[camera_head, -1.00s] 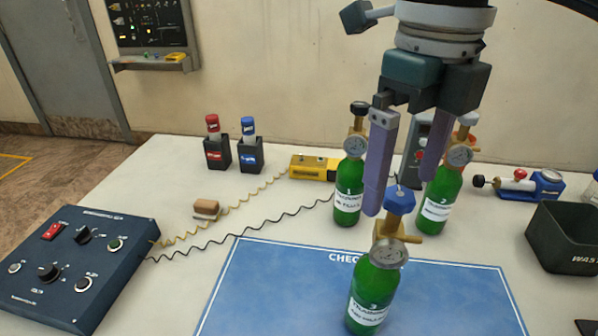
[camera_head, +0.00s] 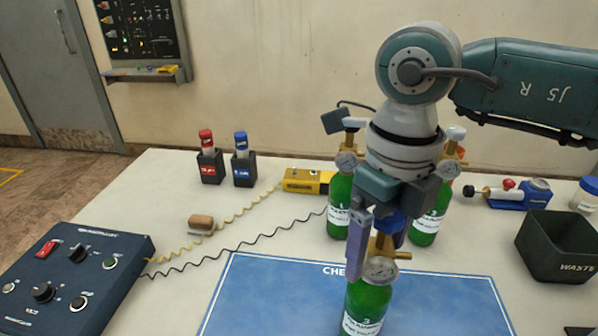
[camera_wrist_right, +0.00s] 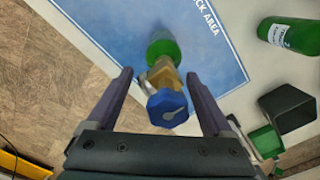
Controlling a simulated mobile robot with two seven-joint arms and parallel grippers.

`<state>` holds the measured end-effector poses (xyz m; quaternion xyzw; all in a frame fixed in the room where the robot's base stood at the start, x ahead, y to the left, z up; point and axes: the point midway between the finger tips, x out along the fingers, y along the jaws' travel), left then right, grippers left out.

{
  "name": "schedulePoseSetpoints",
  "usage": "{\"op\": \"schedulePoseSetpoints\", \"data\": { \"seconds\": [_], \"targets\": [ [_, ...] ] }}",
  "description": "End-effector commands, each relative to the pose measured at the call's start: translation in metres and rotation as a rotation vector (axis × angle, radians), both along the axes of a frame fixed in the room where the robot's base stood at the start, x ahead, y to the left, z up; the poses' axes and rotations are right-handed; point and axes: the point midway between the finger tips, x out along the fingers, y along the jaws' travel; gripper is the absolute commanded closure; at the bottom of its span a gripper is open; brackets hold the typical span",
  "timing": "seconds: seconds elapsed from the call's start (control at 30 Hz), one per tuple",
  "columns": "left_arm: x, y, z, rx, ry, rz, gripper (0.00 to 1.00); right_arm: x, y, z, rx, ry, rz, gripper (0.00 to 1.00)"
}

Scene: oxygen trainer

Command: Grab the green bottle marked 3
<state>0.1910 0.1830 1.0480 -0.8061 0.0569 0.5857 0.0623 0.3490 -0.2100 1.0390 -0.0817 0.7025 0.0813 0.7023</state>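The green bottle marked 3 (camera_head: 366,308) stands upright on the blue mat, with a gauge and brass valve under a blue knob (camera_head: 391,228). In the right wrist view the bottle (camera_wrist_right: 163,50) lies beyond its blue knob (camera_wrist_right: 168,108), between the spread fingers. My right gripper (camera_wrist_right: 158,77) is open and points down over the bottle's top. Its fingers stand on either side of the valve, with gaps showing and no grip. In the head view one purple finger of this gripper (camera_head: 378,240) shows left of the valve. My left gripper is not in view.
Green bottle 1 (camera_head: 339,215) and another green bottle (camera_head: 427,228) stand close behind. The blue mat (camera_head: 262,300) is otherwise clear. A dark waste bin (camera_head: 556,245) is at right. A control box (camera_head: 75,270) with coiled cables is at left.

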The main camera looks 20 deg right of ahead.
Motion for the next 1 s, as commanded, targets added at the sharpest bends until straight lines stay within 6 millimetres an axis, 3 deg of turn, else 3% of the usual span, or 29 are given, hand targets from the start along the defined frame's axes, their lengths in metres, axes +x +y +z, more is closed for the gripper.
{"op": "schedulePoseSetpoints", "data": {
  "seconds": [0.07,0.73,1.0],
  "targets": [
    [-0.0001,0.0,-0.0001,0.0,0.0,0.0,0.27,0.0,-0.0001,0.0002,0.0,0.0,0.0,0.25],
    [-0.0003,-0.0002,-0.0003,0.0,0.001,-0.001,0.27,0.0001,-0.0002,0.0006,0.0,0.0,-0.001,1.0],
    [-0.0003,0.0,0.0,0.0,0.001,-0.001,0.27,0.0009,0.0,0.0017,0.001,-0.003,-0.001,1.0]
  ]
}}
